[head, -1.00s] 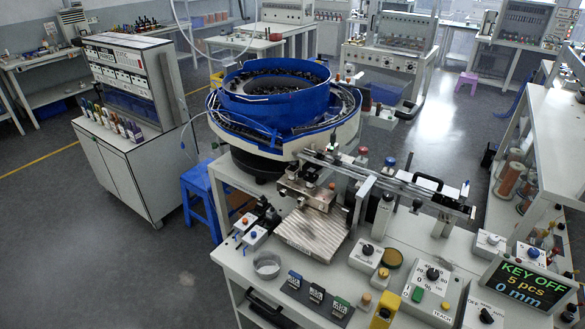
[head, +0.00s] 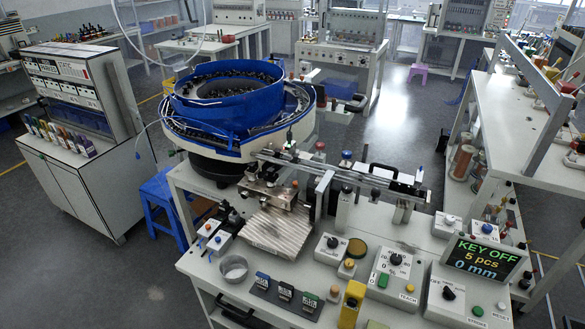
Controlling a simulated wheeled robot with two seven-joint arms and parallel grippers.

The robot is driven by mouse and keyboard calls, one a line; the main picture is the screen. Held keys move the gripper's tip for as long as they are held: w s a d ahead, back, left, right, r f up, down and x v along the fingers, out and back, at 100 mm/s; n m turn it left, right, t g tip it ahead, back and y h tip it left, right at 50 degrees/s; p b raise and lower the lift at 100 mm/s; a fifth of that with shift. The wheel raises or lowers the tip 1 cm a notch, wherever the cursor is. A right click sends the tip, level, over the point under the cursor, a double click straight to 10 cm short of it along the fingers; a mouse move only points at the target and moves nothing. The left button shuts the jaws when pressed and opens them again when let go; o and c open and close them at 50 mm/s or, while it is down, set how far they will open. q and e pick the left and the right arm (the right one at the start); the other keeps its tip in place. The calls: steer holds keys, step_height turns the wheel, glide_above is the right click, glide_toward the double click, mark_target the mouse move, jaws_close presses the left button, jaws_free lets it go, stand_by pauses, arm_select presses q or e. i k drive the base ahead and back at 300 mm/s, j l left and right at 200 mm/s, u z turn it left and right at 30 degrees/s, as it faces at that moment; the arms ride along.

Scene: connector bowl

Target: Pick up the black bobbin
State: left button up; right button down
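I cannot single out a black bobbin with certainty. Small dark items (head: 229,213) lie at the left edge of the workbench (head: 200,265), too small to name. Copper-coloured spools (head: 463,160) stand on the lower level of the white shelf unit on the right. Neither of my grippers is in view.
A blue stool (head: 165,205) stands left. Floor (head: 75,280) at front left is clear.

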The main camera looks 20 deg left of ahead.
mark_target(251, 169)
steer(key=j+z, duration=0.8)
steer(key=k+j+z, duration=0.1)
steer(key=j+z, duration=0.3)
steer(key=k+j+z, duration=0.15)
steer(key=j+z, duration=0.25)
